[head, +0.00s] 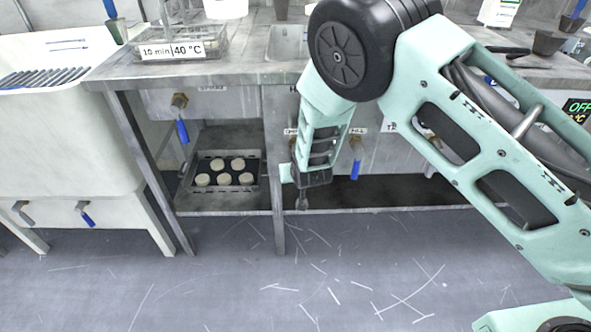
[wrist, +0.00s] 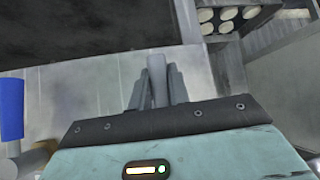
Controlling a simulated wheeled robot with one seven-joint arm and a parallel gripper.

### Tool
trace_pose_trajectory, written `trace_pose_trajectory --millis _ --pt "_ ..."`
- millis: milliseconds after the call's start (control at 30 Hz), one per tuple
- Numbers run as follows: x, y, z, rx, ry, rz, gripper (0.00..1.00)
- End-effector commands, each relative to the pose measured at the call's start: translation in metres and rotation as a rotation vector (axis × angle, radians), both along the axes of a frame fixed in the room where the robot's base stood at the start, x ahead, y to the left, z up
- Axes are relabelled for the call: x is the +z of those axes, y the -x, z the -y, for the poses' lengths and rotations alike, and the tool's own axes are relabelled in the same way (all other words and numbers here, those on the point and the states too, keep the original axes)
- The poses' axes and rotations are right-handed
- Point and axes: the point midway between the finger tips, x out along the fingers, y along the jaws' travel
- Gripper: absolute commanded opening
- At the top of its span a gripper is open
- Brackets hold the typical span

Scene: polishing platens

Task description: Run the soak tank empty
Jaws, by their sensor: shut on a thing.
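My gripper (head: 302,203) points down at the front of the bench's lower shelf, beside a bench leg. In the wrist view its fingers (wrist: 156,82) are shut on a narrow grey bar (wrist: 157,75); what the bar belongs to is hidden. A brass valve with a hanging blue lever (head: 356,157) is just right of my gripper, and another blue-levered valve (head: 181,120) is to the left. Labels above the valves are too small or covered to read. I cannot tell which vessel is the soak tank. A clear tank (head: 215,42) labelled "10 min 40 °C" stands on the bench.
A tray of pale discs (head: 192,162) sits on the lower shelf (head: 220,205). A large white basin (head: 60,120) with two low valves stands at left. A bench leg (head: 276,225) is close to my gripper. The floor in front is clear. A display (head: 579,107) reads OFF.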

Motion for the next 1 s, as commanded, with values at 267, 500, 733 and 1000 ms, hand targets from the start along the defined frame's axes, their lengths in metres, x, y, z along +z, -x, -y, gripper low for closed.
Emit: trace_pose_trajectory --millis 267,500,733,1000 --pt "0.001 -0.001 0.002 0.0 0.003 0.001 0.0" --pt "0.0 -0.001 0.001 0.0 0.001 0.001 0.4" --pt "0.005 0.004 0.001 0.0 0.001 0.0 0.4" --pt "0.042 0.039 0.006 0.001 0.001 0.001 0.4"
